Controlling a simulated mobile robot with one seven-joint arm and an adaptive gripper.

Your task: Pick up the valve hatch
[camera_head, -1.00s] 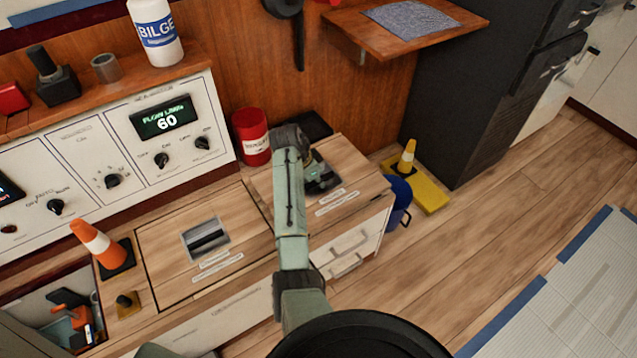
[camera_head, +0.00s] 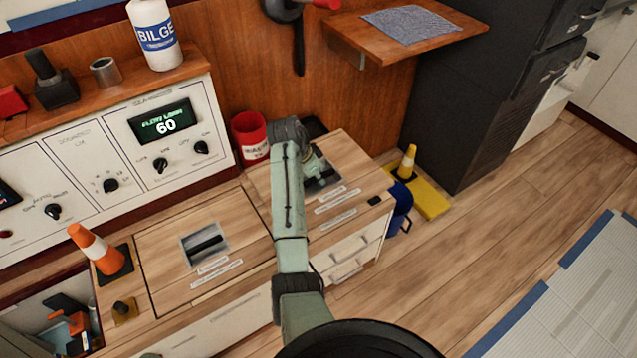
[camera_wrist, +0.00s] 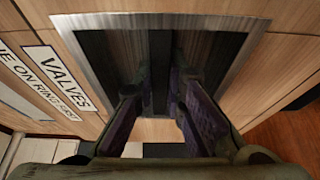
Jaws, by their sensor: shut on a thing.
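The valve hatch (camera_head: 348,172) is a wooden panel on the right part of the counter. In the wrist view its wood (camera_wrist: 268,85) surrounds a metal-rimmed recess (camera_wrist: 160,22) with a dark bar handle (camera_wrist: 160,60). A "VALVES" label (camera_wrist: 66,72) sits beside the recess. My gripper (camera_head: 314,168) reaches down over this recess. In the wrist view its fingers (camera_wrist: 157,95) stand on both sides of the bar and are shut on it. The arm hides the hatch's left part in the head view. I cannot tell whether the hatch is raised.
A second hatch (camera_head: 160,240) with its own recessed handle lies to the left, near an orange cone (camera_head: 97,248). A red container (camera_head: 250,138) stands behind my gripper. A blue bucket (camera_head: 400,205) and yellow cone (camera_head: 407,162) are right of the counter. Floor at right is open.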

